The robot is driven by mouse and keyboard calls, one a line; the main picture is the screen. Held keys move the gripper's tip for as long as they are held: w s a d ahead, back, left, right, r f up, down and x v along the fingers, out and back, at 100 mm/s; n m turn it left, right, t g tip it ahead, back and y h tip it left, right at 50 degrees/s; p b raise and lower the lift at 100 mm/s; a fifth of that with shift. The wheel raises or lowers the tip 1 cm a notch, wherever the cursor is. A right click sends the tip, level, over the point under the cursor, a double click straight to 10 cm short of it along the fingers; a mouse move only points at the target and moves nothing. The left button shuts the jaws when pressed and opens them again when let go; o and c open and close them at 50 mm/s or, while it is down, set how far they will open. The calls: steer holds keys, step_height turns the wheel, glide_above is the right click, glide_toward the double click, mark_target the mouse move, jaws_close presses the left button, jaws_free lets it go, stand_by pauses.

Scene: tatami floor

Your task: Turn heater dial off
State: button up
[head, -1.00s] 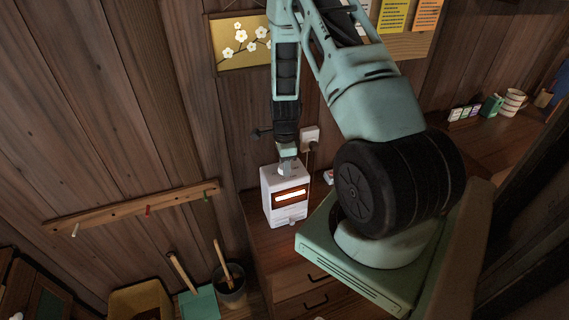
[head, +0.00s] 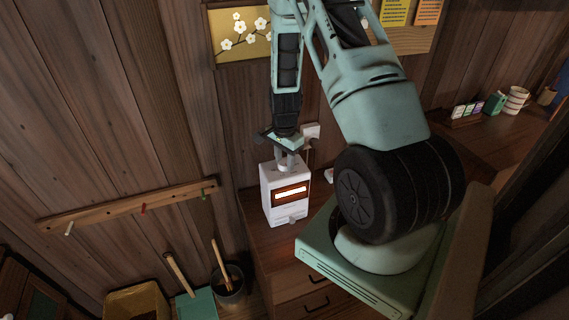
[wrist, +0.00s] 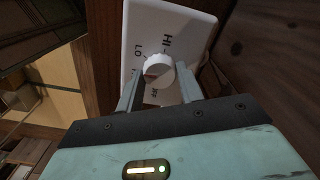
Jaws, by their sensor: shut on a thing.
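The white heater (head: 271,207) stands on the wooden cabinet by the wall, its front slot glowing bright orange-white. In the wrist view I see its white top panel (wrist: 190,32) with the printed letters HI and LO; more print is partly hidden. The round white dial (wrist: 158,66) sits on this panel. My gripper (wrist: 158,76) is shut on the dial, one finger on each side. In the head view my gripper (head: 288,164) reaches down onto the heater's top, and the dial is hidden there. I cannot tell which mark the dial points to.
A white wall outlet (head: 311,131) is close behind the heater. A small white item (head: 329,175) lies to its right on the cabinet (head: 275,250). A peg rail (head: 130,207) and a dark bucket (head: 231,287) are to the left.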

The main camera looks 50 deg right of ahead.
mark_target(285, 163)
steer(key=n+b, duration=0.2)
steer(key=n, duration=0.2)
steer(key=shift+n, duration=0.3)
steer(key=n+b, duration=0.1)
steer(key=n, duration=0.3)
steer(key=shift+n, duration=0.3)
steer(key=n, duration=0.4)
steer(key=shift+n+b, duration=0.3)
steer(key=shift+b, duration=0.05)
steer(key=shift+r+n, duration=0.1)
steer(key=shift+n, duration=1.7)
steer(key=o, duration=1)
step_height(285, 163, up, 17)
steer(key=shift+r+b, duration=0.2)
steer(key=shift+b, duration=1.05)
